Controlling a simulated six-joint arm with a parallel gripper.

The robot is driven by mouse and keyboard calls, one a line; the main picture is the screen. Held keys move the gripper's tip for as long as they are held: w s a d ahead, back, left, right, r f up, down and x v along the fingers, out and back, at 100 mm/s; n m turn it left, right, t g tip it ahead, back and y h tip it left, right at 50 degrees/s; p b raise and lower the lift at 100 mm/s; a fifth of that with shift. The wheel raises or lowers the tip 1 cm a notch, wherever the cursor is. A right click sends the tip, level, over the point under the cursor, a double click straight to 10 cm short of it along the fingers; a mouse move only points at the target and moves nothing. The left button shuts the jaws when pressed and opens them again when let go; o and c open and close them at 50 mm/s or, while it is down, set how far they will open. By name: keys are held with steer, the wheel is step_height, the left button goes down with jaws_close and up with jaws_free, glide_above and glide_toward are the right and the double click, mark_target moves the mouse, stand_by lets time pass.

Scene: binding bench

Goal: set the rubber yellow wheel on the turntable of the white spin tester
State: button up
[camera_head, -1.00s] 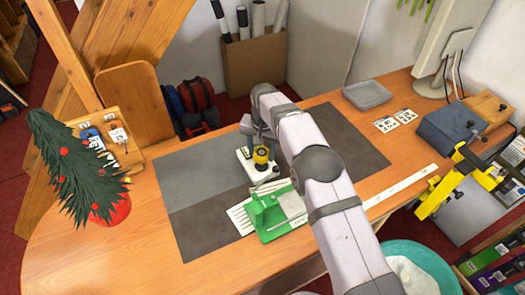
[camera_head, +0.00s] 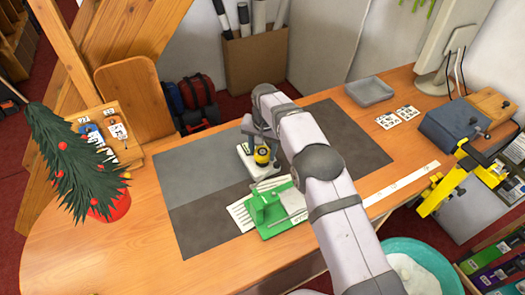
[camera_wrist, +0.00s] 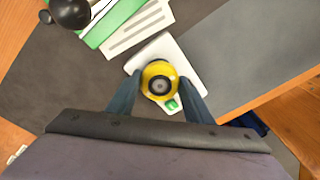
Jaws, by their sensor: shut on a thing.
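The yellow wheel (camera_head: 262,155) has a dark hub and is held between the fingers of my gripper (camera_wrist: 160,84). It also shows in the wrist view (camera_wrist: 159,66). The white spin tester (camera_head: 246,163) lies directly under the wheel on the grey mat. In the wrist view the tester's white body (camera_wrist: 187,63) shows around the wheel, with a small green patch beside it. The wheel hides the turntable, so I cannot tell whether the two touch.
A green stand (camera_head: 268,211) and a striped sheet (camera_head: 239,214) lie just in front of the tester. A small tree (camera_head: 68,160) stands at left. A grey tray (camera_head: 370,91) and printed cards (camera_head: 397,116) lie back right. The mat's left half (camera_head: 205,205) is clear.

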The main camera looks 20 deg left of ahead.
steer(key=shift+f+b, duration=0.7)
steer(key=shift+f, duration=0.35)
stand_by(0.6)
steer(key=o, duration=1.5)
steer(key=shift+r, duration=0.15)
steer(key=shift+r+p, duration=1.7)
steer(key=shift+r, duration=1.95)
steer(key=shift+r, duration=0.1)
steer(key=shift+r, duration=1.9)
